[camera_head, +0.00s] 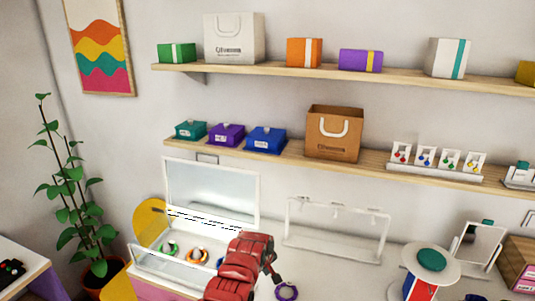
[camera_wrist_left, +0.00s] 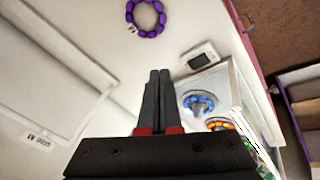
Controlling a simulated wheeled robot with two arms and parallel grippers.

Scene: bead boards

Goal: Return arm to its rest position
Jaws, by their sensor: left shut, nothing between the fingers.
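My left arm's red links rise from the bottom middle of the head view. My left gripper (camera_head: 276,277) is at their right end, partly hidden by the arm. In the left wrist view the gripper (camera_wrist_left: 160,73) has its two dark fingers together with nothing between them. A purple bead bracelet (camera_head: 286,291) lies on the white table just below the gripper in the head view. It also shows beyond the fingertips in the left wrist view (camera_wrist_left: 131,24), apart from them. My right gripper is in neither view.
An open glass-lidded case (camera_head: 163,268) with bead bracelets stands left of my arm. A white rack (camera_head: 337,255) stands behind the gripper. A round stand (camera_head: 450,267) and a mirror (camera_head: 481,243) are at the right. Two wall shelves (camera_head: 290,153) hold boxes and bags above.

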